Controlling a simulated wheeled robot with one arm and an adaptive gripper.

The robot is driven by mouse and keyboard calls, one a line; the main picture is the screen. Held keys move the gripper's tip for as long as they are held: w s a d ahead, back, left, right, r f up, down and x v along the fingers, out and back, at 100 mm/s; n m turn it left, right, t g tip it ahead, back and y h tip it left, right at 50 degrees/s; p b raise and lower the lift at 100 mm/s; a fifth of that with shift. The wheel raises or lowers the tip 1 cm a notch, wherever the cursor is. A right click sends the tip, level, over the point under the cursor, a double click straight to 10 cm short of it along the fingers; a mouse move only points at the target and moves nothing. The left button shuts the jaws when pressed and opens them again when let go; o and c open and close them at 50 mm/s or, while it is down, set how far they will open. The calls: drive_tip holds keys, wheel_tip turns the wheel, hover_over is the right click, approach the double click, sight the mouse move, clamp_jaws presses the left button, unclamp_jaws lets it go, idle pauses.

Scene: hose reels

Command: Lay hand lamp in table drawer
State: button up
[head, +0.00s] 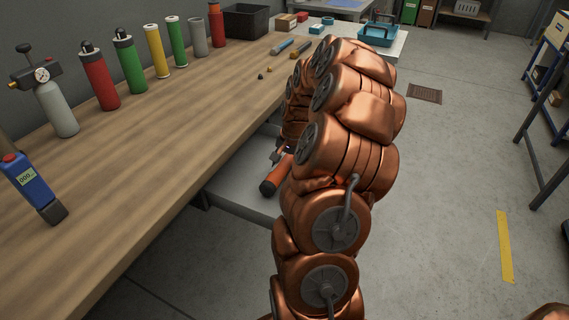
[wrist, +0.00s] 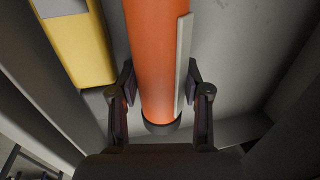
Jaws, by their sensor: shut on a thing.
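The hand lamp is an orange cylinder with a dark end cap (head: 274,181). In the head view it shows just left of my copper arm, over the open grey table drawer (head: 232,183). In the wrist view the orange lamp (wrist: 158,60) runs between my two dark fingers, with a pale strip along its right side. My gripper (wrist: 160,88) is shut on the lamp. The drawer's grey floor (wrist: 235,50) and walls surround it there. I cannot tell whether the lamp touches the floor. My arm hides much of the gripper in the head view.
A yellow object (wrist: 78,40) lies left of the lamp in the wrist view. The wooden tabletop (head: 150,170) carries several coloured cylinders along the back, a blue meter (head: 30,185) and a black bin (head: 246,20). The grey floor to the right is mostly clear.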

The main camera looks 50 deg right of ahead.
drive_tip(key=o, duration=1.4)
drive_tip(key=shift+r, duration=0.15)
wheel_tip(320, 180, up, 12)
drive_tip(key=s, duration=0.2)
drive_tip(key=shift+s+d+f, duration=0.15)
drive_tip(key=shift+d+f, duration=0.05)
drive_tip(key=shift+d, duration=0.1)
